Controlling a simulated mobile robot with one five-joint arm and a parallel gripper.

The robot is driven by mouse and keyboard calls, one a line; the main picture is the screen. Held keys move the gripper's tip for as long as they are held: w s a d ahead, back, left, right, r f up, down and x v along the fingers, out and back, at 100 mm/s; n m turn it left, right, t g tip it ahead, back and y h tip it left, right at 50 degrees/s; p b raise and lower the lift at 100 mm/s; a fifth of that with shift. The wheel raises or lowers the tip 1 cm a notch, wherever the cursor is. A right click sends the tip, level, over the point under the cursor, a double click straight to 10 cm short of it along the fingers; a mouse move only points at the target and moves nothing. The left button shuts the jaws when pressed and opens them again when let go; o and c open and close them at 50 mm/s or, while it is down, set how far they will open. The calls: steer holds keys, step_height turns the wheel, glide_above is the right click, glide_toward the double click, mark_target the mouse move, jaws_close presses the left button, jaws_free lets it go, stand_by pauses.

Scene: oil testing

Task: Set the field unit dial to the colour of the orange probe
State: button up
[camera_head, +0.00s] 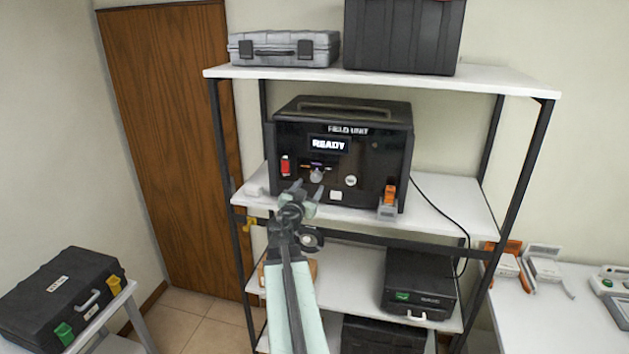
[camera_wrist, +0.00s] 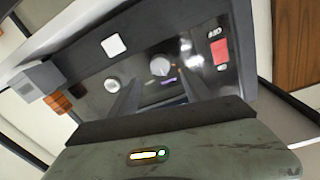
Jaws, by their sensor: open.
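The black field unit (camera_head: 392,150) stands on the middle shelf with its display reading READY. Its round grey dial (camera_head: 316,176) is left of centre on the panel, with small coloured marks above it. The dial (camera_wrist: 160,66) also shows in the wrist view; its setting is too small to tell. An orange-topped probe with a grey lower part (camera_head: 389,194) is at the unit's right front; its orange part (camera_wrist: 58,103) shows at the left in the wrist view. My gripper (camera_head: 309,188) is open and empty just in front of the dial, its fingers apart in the wrist view (camera_wrist: 157,84).
A red switch (camera_head: 285,165), a second round knob (camera_head: 351,181) and a white square button (camera_head: 336,195) are on the panel. A black case (camera_head: 65,295) stands at left.

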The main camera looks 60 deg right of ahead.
mark_target(316, 178)
steer(key=x, duration=0.6)
steer(key=shift+d, duration=0.1)
steer(key=shift+c, duration=0.4)
